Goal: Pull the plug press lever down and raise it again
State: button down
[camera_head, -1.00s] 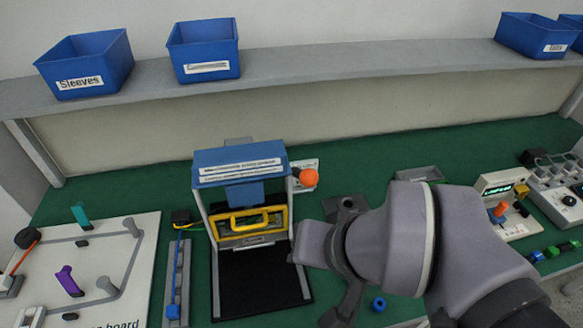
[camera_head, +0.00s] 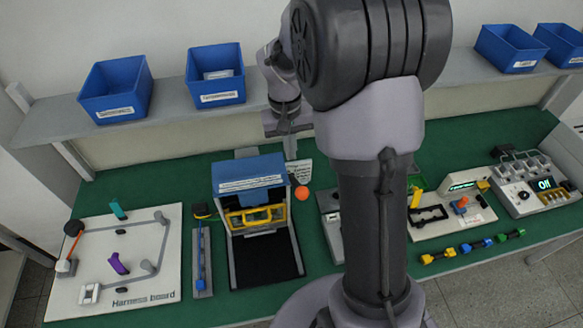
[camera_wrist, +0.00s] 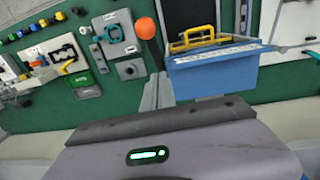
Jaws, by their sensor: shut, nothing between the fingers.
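The plug press (camera_head: 248,172) is a blue-topped frame with a yellow-handled part (camera_head: 256,217) inside. Its lever ends in an orange ball (camera_head: 301,193) at the press's right side. In the wrist view the ball (camera_wrist: 146,28) and its dark stem show beside the blue top (camera_wrist: 215,72). My gripper (camera_head: 290,152) points down above and behind the ball in the head view. In the wrist view my fingers (camera_wrist: 158,80) are together and empty, near the stem's end; I cannot tell whether they touch it. The lever's exact angle is unclear.
A shelf (camera_head: 180,118) with blue bins (camera_head: 216,76) runs along the back, close to my wrist. The harness board (camera_head: 130,255) lies left. Fixtures (camera_head: 452,208) and a switch box (camera_head: 530,185) stand right. My arm hides the middle of the bench.

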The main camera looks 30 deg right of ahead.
aim_at(297, 184)
jog(key=shift+s+d+f+b, duration=0.1)
jog(key=shift+s+f, duration=0.35)
jog(key=shift+f, duration=0.75)
jog(key=shift+s+a+f+b, duration=0.15)
jog(key=shift+s+f, duration=0.3)
jog(key=shift+f, duration=0.7)
jog(key=shift+s+d+f+b, duration=0.15)
jog(key=shift+s+f, duration=0.3)
jog(key=shift+f, duration=0.75)
